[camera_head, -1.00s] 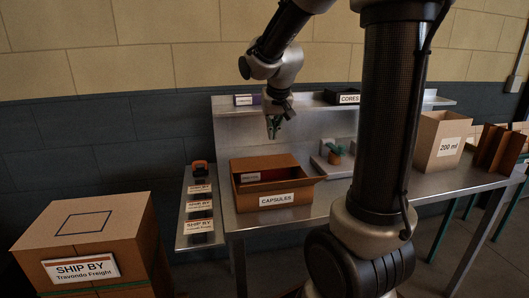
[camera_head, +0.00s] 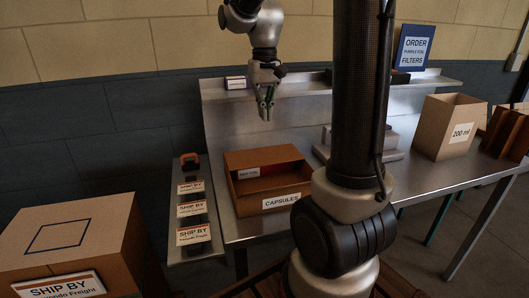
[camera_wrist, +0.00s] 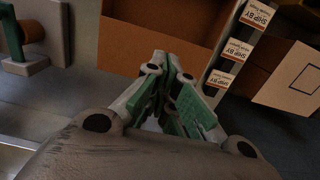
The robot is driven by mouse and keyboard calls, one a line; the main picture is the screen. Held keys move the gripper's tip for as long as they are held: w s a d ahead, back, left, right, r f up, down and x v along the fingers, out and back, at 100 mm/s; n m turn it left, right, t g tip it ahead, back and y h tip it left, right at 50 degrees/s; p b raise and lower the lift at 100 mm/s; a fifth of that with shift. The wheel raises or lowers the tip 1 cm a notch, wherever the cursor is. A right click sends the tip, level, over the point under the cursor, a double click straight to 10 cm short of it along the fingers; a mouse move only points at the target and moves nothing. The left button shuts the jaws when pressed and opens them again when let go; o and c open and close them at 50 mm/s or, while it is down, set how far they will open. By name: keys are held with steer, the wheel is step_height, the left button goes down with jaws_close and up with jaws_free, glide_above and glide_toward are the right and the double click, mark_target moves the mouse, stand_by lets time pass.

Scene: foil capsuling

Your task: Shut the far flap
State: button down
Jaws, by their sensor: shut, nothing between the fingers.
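The brown carton labelled CAPSULES (camera_head: 255,208) stands on the metal bench and is open at the top. Its far side (camera_head: 262,156) stands as a brown panel at the back; I cannot tell how much of that is flap and how much is wall. A red-and-white labelled item (camera_head: 249,173) shows inside. My gripper (camera_head: 265,115) hangs fingers down, above and behind the carton, apart from it. In the wrist view my gripper (camera_wrist: 171,65) is shut and empty, with green finger pads. A large brown carton panel (camera_wrist: 150,25) lies beyond the fingertips.
Several SHIP BY labels (camera_head: 192,210) lie on a narrow stand left of the carton. A closed SHIP BY box (camera_head: 70,235) stands at the lower left. An open 200 ml box (camera_head: 445,125) stands right on the bench. A shelf (camera_head: 300,90) runs behind my gripper.

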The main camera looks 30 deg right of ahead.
mark_target(266, 162)
steer(key=f, duration=1.3)
steer(key=shift+s+a+f, duration=0.1)
steer(key=shift+s+f, duration=0.15)
steer(key=shift+f, duration=0.05)
steer(key=shift+s+f, duration=0.15)
steer(key=shift+f, duration=0.35)
steer(key=shift+s+f, duration=0.25)
steer(key=shift+r, duration=0.15)
